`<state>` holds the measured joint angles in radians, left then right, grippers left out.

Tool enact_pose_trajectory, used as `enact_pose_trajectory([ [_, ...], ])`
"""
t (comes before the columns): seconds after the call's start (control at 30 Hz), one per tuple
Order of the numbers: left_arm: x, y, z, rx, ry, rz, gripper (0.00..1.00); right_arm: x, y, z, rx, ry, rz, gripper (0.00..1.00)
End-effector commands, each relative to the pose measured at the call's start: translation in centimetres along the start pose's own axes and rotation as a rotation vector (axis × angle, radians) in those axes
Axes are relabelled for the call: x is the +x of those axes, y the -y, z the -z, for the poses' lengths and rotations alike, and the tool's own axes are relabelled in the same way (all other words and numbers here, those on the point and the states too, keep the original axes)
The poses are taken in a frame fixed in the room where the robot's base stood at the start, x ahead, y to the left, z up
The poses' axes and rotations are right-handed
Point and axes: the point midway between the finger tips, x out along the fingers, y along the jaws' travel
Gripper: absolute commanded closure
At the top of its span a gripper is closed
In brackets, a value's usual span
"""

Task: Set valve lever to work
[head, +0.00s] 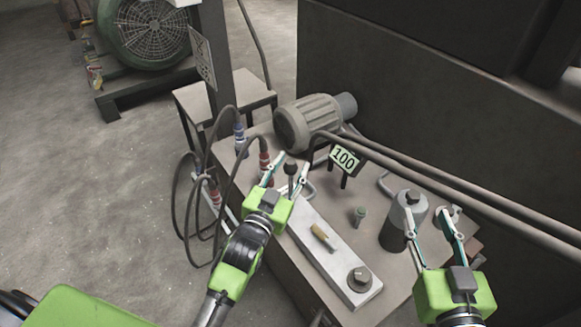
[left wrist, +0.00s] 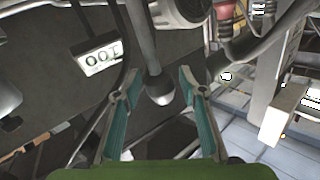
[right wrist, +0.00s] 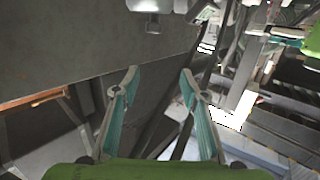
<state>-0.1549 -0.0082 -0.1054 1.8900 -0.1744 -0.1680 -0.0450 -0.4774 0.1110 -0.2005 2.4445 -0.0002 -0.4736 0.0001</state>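A lever with a dark rounded knob (head: 290,169) stands up from the bench beside the grey motor. My left gripper (head: 292,162) is open, with its fingertips on either side of this knob. In the left wrist view the knob (left wrist: 160,92) on its grey rod lies between the open fingers, with gaps on both sides. A pale panel (head: 325,254) on the bench carries a small yellow handle (head: 322,236) and a dark round dial (head: 360,279). I cannot tell which part is the valve lever. My right gripper (head: 430,218) is open and empty, beside a grey cylinder (head: 402,220).
A grey motor (head: 308,121) and a "100" sign (head: 344,159) stand behind the levers. Pipes (head: 440,184) run along the back right. Cables with red and blue connectors (head: 239,138) hang at the bench's left.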

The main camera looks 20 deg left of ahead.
Motion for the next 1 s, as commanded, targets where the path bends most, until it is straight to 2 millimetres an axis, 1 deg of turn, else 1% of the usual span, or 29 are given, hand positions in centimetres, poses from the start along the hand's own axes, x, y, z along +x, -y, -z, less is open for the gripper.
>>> enact_pose_trajectory([
  [0.03, 0.0, 0.0, 0.0, 0.000, 0.000, 0.000, 0.79, 0.0, 0.0, 0.0, 0.000, 0.000, 0.000, 0.60],
  [0.07, 0.0, 0.0, 0.0, 0.000, 0.000, 0.000, 0.86, 0.0, 0.0, 0.0, 0.000, 0.001, 0.000, 0.60],
  [0.1, 0.0, 0.0, 0.0, 0.000, 0.000, 0.000, 0.97, 0.0, 0.0, 0.0, 0.000, 0.001, 0.000, 0.60],
  [0.13, 0.0, 0.0, 0.0, 0.000, 0.000, 0.000, 1.00, 0.0, 0.0, 0.0, 0.000, 0.001, 0.000, 0.60],
  [0.37, 0.0, 0.0, 0.0, 0.001, 0.002, 0.000, 1.00, 0.0, 0.0, -0.1, 0.000, 0.009, -0.001, 0.60],
  [0.43, 0.0, 0.0, 0.1, 0.003, 0.004, -0.001, 1.00, -0.1, -0.1, -0.5, 0.000, 0.031, -0.002, 0.60],
  [0.57, 0.0, 0.0, 0.2, 0.009, 0.012, -0.002, 1.00, -0.6, -0.4, -2.7, -0.002, 0.134, -0.008, 0.60],
  [0.63, 0.0, 0.0, 0.2, 0.013, 0.019, -0.004, 1.00, -1.1, -0.6, -4.2, -0.002, 0.206, -0.012, 0.60],
  [0.77, 0.0, 0.0, 0.3, 0.025, 0.037, -0.007, 1.00, -2.8, -1.1, -7.7, -0.002, 0.382, -0.023, 0.60],
  [0.8, 0.1, 0.0, 0.3, 0.029, 0.044, -0.009, 1.00, -3.6, -1.2, -8.9, -0.002, 0.445, -0.027, 0.60],
  [0.87, 0.1, 0.0, 0.3, 0.036, 0.053, -0.011, 1.00, -5.0, -1.5, -10.7, -0.001, 0.544, -0.033, 0.60],
  [0.9, 0.1, 0.0, 0.3, 0.041, 0.060, -0.012, 1.00, -6.1, -1.7, -11.8, 0.000, 0.612, -0.038, 0.60],
  [0.97, 0.1, -0.1, 0.4, 0.048, 0.069, -0.014, 1.00, -8.0, -1.9, -13.5, 0.002, 0.715, -0.044, 0.60],
  [1.0, 0.2, -0.1, 0.3, 0.052, 0.076, -0.015, 1.00, -9.3, -2.0, -14.5, 0.004, 0.784, -0.048, 0.60],
])
